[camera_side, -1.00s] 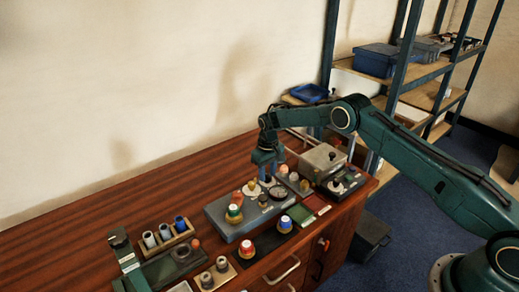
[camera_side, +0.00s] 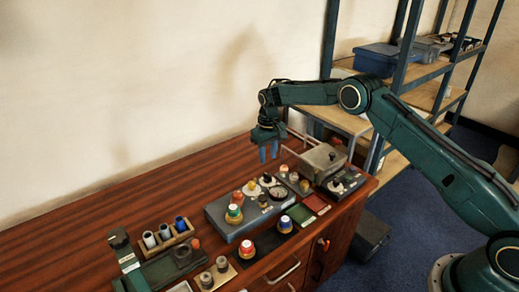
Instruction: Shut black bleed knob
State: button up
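The grey manifold block (camera_side: 222,222) lies on the wooden bench with several knobs on top. A small dark knob (camera_side: 267,178) sits on a pale disc at its back edge, and another dark knob (camera_side: 263,201) stands nearer the front. I cannot tell from this distance which is the black bleed knob, nor how either is turned. My gripper (camera_side: 269,158) points down above the back of the block, clear of the knobs. Its two blue fingers are apart with nothing between them.
A red-topped knob (camera_side: 237,196), a yellow one (camera_side: 251,187), a green-and-orange one (camera_side: 234,213) and a round gauge (camera_side: 278,192) crowd the block. A grey lidded box (camera_side: 321,160) stands to the right. A rack of cylinders (camera_side: 165,240) is at left. The back-left bench is clear.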

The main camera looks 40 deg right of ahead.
jog(key=shift+r, duration=2.9)
jog(key=s+a+r+t, duration=0.1)
jog(key=s+r, duration=0.8)
jog(key=r, duration=0.3)
jog(key=s+r+t, duration=0.2)
jog(key=s+r, duration=0.7)
jog(key=r, duration=0.3)
jog(key=s+a+f+t, duration=0.1)
jog(key=s+f+t, duration=0.1)
jog(key=s, duration=2.6)
jog(key=shift+t, duration=0.3)
jog(key=shift+o, duration=0.5)
